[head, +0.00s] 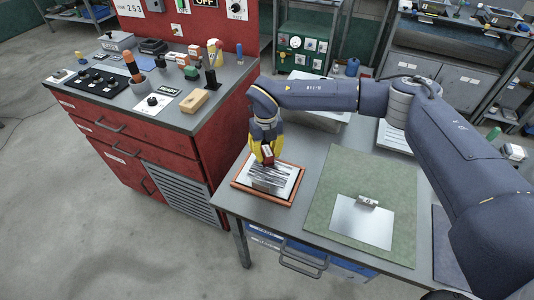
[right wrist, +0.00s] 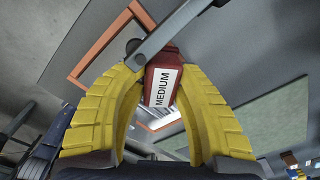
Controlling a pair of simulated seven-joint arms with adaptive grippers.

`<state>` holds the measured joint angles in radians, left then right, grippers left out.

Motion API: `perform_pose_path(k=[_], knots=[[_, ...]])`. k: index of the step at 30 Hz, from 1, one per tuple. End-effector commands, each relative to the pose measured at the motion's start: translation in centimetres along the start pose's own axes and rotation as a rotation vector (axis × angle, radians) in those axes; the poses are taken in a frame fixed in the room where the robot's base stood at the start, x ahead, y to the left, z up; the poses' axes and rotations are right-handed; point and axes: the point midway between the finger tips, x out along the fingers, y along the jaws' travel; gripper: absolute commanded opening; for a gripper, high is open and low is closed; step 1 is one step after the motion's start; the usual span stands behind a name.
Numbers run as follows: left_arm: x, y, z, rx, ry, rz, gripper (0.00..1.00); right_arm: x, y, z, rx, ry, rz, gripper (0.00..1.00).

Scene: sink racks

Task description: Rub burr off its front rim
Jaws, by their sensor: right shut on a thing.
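My right gripper (head: 266,150) has yellow fingers and is shut on a red block labelled MEDIUM (right wrist: 160,86), which also shows small and red in the head view (head: 267,156). The gripper points down over a metal piece (head: 268,177) that lies in an orange-framed tray (head: 240,186) at the bench's left front. The block is at or just above the metal; contact cannot be told. The wrist view shows the tray's orange frame (right wrist: 100,45) behind the fingers. Burr and front rim are too small to make out. My left gripper is not in view.
A red cabinet (head: 175,150) with blocks and tools on top stands left. My right arm spans the bench's back and right.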

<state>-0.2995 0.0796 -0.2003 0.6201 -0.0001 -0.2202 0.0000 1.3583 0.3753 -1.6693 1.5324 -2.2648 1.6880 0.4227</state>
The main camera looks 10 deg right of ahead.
Motion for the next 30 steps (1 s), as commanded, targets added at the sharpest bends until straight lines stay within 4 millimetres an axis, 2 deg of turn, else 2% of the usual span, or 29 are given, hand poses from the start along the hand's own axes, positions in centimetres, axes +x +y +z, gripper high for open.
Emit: perform_pose_path(k=[1, 5, 18, 30], knots=[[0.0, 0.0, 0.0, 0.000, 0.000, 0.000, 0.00, -1.1, 0.6, 1.2, -0.012, -0.042, 0.010, 0.00], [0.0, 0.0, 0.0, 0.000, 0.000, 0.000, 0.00, -1.1, 0.3, 1.1, -0.011, -0.041, 0.010, 0.00], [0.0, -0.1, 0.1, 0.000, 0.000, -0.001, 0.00, -0.9, -2.0, -1.2, -0.007, -0.032, 0.009, 0.00], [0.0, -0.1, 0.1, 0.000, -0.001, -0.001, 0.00, -0.6, -3.1, -2.5, -0.007, -0.023, 0.008, 0.00]])
